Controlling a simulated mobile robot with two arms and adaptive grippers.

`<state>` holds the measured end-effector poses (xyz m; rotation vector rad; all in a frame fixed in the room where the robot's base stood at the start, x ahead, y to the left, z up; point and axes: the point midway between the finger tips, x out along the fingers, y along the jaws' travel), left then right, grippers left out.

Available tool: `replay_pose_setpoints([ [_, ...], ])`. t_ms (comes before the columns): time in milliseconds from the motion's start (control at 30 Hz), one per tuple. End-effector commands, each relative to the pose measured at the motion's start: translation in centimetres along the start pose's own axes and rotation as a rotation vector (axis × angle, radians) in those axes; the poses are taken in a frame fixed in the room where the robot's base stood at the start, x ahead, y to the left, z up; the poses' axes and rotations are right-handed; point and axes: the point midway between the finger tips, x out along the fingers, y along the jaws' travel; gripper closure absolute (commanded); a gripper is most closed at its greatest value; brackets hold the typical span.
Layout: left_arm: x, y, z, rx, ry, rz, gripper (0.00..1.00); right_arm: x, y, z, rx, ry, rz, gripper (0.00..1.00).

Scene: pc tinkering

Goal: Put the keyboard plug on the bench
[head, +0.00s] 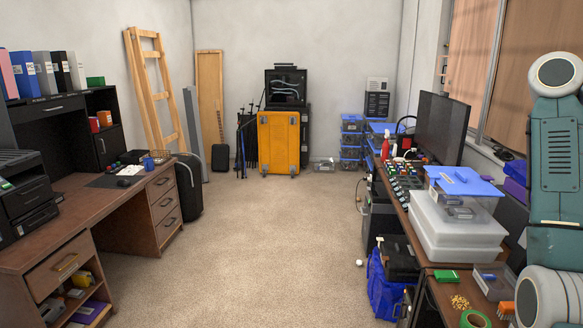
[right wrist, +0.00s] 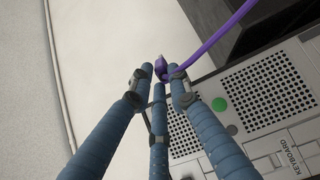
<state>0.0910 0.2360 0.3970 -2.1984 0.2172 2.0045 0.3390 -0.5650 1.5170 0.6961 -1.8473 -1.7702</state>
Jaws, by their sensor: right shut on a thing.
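In the right wrist view, the three blue fingers of my right gripper (right wrist: 158,82) are closed around a small purple plug (right wrist: 161,66). A purple cable (right wrist: 207,46) runs from it toward the upper right. The plug is held in front of a light grey panel (right wrist: 243,112) with rows of holes and a label reading KEYBOARD. The plug looks apart from the panel, though the exact gap is hard to tell. The wooden bench (head: 440,292) runs along the right side of the head view. My left gripper is not in view.
The bench carries a monitor (head: 438,126), stacked clear boxes (head: 457,228), a green tape roll (head: 475,319) and small yellow pieces (head: 459,302). A blue bag (head: 383,287) stands on the floor beside it. The carpet (head: 255,245) in the middle is clear. A desk (head: 100,205) stands at left.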

Motion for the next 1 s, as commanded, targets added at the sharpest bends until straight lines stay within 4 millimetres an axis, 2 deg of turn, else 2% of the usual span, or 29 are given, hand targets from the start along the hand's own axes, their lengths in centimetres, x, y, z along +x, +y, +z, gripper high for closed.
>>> replay_pose_setpoints([
  [100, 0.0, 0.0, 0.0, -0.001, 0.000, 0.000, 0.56, 2.3, 0.7, 0.5, -0.001, -0.061, 0.004, 1.00],
  [400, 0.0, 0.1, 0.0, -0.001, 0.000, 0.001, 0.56, 5.6, 1.8, 1.6, 0.000, -0.155, 0.008, 1.00],
  [767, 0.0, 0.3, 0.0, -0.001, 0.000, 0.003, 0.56, 0.6, -0.1, 0.8, -0.002, -0.059, 0.006, 1.00],
  [1000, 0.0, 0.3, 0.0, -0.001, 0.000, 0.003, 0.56, -5.1, -3.5, 0.3, -0.002, 0.089, -0.001, 1.00],
])
